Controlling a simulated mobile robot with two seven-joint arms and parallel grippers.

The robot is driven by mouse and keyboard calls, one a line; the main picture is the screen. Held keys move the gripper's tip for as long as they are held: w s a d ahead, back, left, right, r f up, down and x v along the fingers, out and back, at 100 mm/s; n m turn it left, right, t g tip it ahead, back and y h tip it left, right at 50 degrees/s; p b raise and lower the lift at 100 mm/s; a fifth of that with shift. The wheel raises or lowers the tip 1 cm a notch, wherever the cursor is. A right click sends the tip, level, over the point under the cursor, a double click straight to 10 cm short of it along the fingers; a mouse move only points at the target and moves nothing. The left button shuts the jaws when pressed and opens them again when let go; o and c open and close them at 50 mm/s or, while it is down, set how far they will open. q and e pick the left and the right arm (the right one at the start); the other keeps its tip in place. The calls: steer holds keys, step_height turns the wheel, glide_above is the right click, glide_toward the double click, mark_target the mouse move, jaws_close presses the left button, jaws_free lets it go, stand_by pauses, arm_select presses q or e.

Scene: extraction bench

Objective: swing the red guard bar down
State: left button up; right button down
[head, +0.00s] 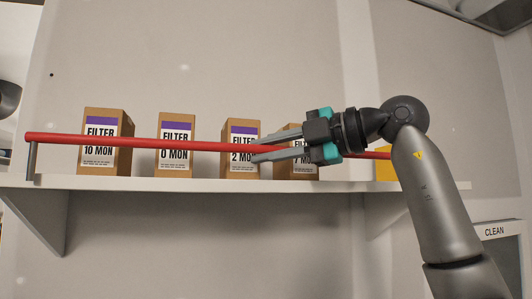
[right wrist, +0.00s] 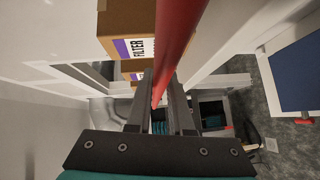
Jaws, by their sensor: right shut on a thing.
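The red guard bar (head: 130,141) runs nearly level across the front of the white shelf, in front of the boxes. Its left end sits at the top of a short grey post (head: 31,160). Its right part passes behind my right gripper and reaches a yellow block (head: 384,163), partly hidden by my arm. My right gripper (head: 256,149) comes in from the right and is shut on the bar right of its middle. In the right wrist view the bar (right wrist: 180,35) runs between the two fingers (right wrist: 158,95). My left gripper is not in view.
Several brown filter boxes, such as the "10 MON" box (head: 122,150) and the "0 MON" box (head: 177,130), stand on the shelf (head: 130,184) close behind the bar. Brackets hold the shelf to the wall. The space below it is open. A "CLEAN" sign (head: 494,232) is at lower right.

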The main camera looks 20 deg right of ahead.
steer(key=s+n+t+y+b, duration=0.1)
steer(key=n+b, duration=0.1)
steer(key=s+f+n+y+b, duration=0.1)
steer(key=n+y+b, duration=0.1)
steer(key=b, duration=0.1)
steer(key=s+f+n+t+y+b, duration=0.1)
steer(key=n+b, duration=0.1)
steer(key=b, duration=0.1)
steer(key=shift+s+t, duration=0.3)
step_height(320, 180, down, 7)
steer(key=s+n+g+y+b, duration=0.1)
steer(key=n+g+y+b, duration=0.2)
steer(key=n+g+y, duration=0.7)
steer(key=n+g, duration=0.9)
steer(key=n, duration=0.7)
steer(key=shift+s+r+n, duration=0.2)
steer(key=shift+s+n, duration=0.2)
